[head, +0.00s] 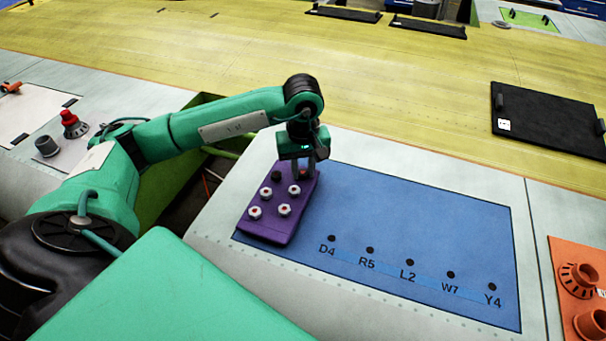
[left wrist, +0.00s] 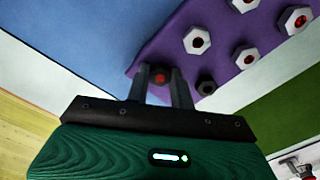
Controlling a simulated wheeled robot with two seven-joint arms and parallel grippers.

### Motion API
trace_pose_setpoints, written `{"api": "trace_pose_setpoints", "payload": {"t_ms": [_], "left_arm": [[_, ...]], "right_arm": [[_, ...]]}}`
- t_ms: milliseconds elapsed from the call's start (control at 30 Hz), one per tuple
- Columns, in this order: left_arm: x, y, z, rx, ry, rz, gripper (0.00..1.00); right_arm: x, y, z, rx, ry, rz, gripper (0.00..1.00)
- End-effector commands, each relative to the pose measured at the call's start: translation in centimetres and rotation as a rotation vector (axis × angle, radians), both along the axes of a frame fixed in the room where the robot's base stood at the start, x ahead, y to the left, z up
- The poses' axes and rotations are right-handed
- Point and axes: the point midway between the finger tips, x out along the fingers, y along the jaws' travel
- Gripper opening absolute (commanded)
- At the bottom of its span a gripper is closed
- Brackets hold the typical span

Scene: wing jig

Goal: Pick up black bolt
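A purple tray (head: 267,227) lies on the blue panel (head: 420,220), holding several silver hex bolts with red centres, one at its near left (head: 254,211). A black bolt (head: 276,176) stands at its far left and also shows in the left wrist view (left wrist: 206,86), outside my fingers. My left gripper (head: 304,172) points down at the tray's far right corner. In the left wrist view its fingers (left wrist: 159,84) straddle another dark bolt with a red centre (left wrist: 158,76). Whether they press on it I cannot tell. My right gripper is out of view.
The blue panel has a row of labelled holes, D4 (head: 332,238) to Y4 (head: 492,287), with clear surface around them. An orange tray (head: 580,255) with ring-shaped parts is at the right edge. A black plate (head: 545,117) lies at the back right.

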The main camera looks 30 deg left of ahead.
Motion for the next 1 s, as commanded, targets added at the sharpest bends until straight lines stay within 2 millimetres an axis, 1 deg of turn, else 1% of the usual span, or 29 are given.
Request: {"api": "trace_pose_setpoints", "payload": {"t_ms": [33, 67, 100, 367, 567, 667, 767, 967, 1000], "left_arm": [[0.0, 0.0, 0.0, 0.0, 0.0, 0.0, 0.08], [0.0, 0.0, 0.0, 0.0, 0.0, 0.0, 0.02], [0.0, 0.0, 0.0, 0.0, 0.0, 0.0, 0.01], [0.0, 0.0, 0.1, 0.0, 0.0, 0.0, 0.01], [0.0, 0.0, 1.0, -0.001, -0.001, 0.0, 0.01], [0.1, 0.0, 2.2, 0.0, -0.003, -0.001, 0.01], [0.1, 0.0, 3.8, -0.001, -0.005, 0.0, 0.01], [0.1, 0.0, 8.6, -0.001, -0.008, -0.001, 0.01], [0.1, 0.0, 9.6, 0.001, -0.006, 0.001, 0.01]], "right_arm": [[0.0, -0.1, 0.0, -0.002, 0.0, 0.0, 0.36], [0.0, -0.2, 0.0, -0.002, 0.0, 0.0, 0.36], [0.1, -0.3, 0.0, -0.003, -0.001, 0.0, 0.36], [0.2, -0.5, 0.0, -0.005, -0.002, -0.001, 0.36], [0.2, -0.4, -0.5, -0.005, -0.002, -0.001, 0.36], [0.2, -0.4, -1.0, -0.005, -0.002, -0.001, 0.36], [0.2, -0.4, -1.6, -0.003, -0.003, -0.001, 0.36], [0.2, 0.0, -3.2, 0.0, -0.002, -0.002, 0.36], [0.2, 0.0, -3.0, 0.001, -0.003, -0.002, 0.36]]}}
